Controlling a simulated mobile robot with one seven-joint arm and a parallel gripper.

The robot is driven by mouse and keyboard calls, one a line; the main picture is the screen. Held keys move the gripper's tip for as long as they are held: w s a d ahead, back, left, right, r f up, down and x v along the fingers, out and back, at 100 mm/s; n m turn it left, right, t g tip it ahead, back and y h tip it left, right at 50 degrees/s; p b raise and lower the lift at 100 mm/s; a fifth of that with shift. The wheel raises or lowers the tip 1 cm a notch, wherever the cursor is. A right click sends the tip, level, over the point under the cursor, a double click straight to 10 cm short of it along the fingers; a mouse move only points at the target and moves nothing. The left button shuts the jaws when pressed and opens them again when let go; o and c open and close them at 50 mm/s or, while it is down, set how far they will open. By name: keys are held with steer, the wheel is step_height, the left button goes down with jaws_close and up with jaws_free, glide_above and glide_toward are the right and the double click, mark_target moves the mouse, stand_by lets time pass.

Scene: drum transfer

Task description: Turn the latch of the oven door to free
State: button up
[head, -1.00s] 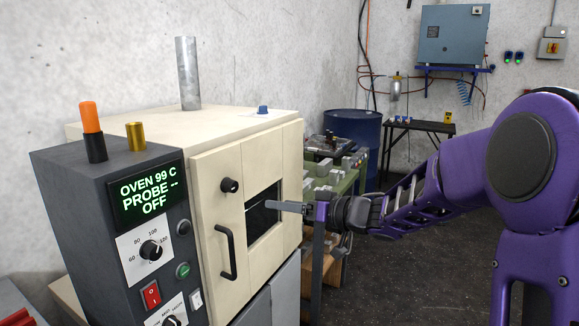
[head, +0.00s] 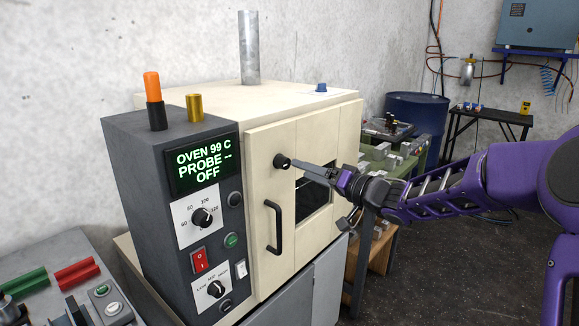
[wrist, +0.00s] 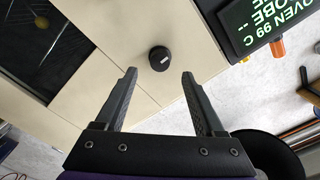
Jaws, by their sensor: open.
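The latch is a round black knob (head: 281,161) on the cream oven door (head: 262,200), above the black bar handle (head: 273,228). In the wrist view the latch (wrist: 159,58) shows a short white mark on its face. My gripper (head: 298,163) reaches in from the right, its fingertips close to the latch. In the wrist view my gripper (wrist: 159,73) is open and empty, with the latch centred between and just beyond the two fingertips. Whether a finger touches the latch cannot be told. The door looks shut.
The grey control panel (head: 170,200) left of the door reads OVEN 99 C, PROBE --, OFF. A dark window (head: 313,198) is in the door. A bench with green and red items (head: 75,272) is at lower left. A green workbench (head: 425,150) and blue drum (head: 415,110) stand behind right.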

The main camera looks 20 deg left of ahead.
mark_target(287, 164)
steer(key=x, duration=0.6)
jaws_close()
stand_by(0.3)
